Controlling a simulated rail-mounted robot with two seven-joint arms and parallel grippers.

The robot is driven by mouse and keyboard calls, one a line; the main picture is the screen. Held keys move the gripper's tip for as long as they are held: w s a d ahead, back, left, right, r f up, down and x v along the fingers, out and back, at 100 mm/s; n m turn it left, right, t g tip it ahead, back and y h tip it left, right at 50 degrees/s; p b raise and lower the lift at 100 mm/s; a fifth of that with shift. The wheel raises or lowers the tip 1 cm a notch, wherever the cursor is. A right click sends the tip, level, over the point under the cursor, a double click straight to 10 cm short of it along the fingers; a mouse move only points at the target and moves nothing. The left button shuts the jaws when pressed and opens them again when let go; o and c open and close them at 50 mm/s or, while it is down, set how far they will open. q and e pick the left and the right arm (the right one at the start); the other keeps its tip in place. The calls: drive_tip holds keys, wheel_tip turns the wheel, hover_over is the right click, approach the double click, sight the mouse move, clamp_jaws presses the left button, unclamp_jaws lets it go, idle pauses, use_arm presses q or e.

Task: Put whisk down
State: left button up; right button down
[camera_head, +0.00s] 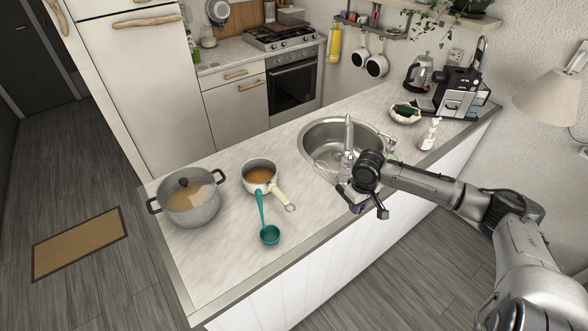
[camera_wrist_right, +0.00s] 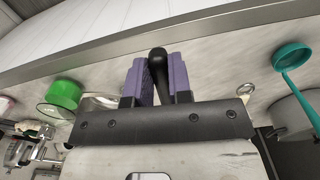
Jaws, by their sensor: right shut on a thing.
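My right gripper (camera_head: 362,204) is over the front edge of the counter, by the near side of the sink. In the right wrist view its purple fingers (camera_wrist_right: 158,82) are closed on the whisk's black handle (camera_wrist_right: 158,68). In the head view the whisk's thin wire loops (camera_head: 325,169) show left of the gripper, overlapping the sink's near rim. The gripper hides most of the handle there. I cannot tell whether the wires touch the counter. My left gripper is not in view.
The sink (camera_head: 313,136) with its tap (camera_head: 348,135) is beside the gripper. Left on the counter (camera_head: 225,250) are a teal ladle (camera_head: 269,234), a saucepan (camera_head: 259,174) and a lidded pot (camera_head: 190,205). A soap bottle (camera_head: 430,134) stands right. Counter between ladle and sink is clear.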

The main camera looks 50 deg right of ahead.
drive_tip(key=b, duration=0.1)
hover_over(327, 208)
wheel_tip(327, 208, down, 7)
drive_tip(key=shift+a+r, duration=0.1)
drive_tip(key=shift+a, duration=0.05)
drive_tip(key=shift+f, duration=0.5)
wheel_tip(327, 208, down, 2)
drive_tip(key=shift+f+p, duration=0.15)
drive_tip(key=shift+p, duration=0.3)
drive_tip(key=shift+f, duration=0.2)
drive_tip(key=shift+f, duration=0.1)
drive_tip(key=c, duration=1)
unclamp_jaws()
drive_tip(key=shift+f, duration=0.1)
drive_tip(key=shift+c, duration=0.2)
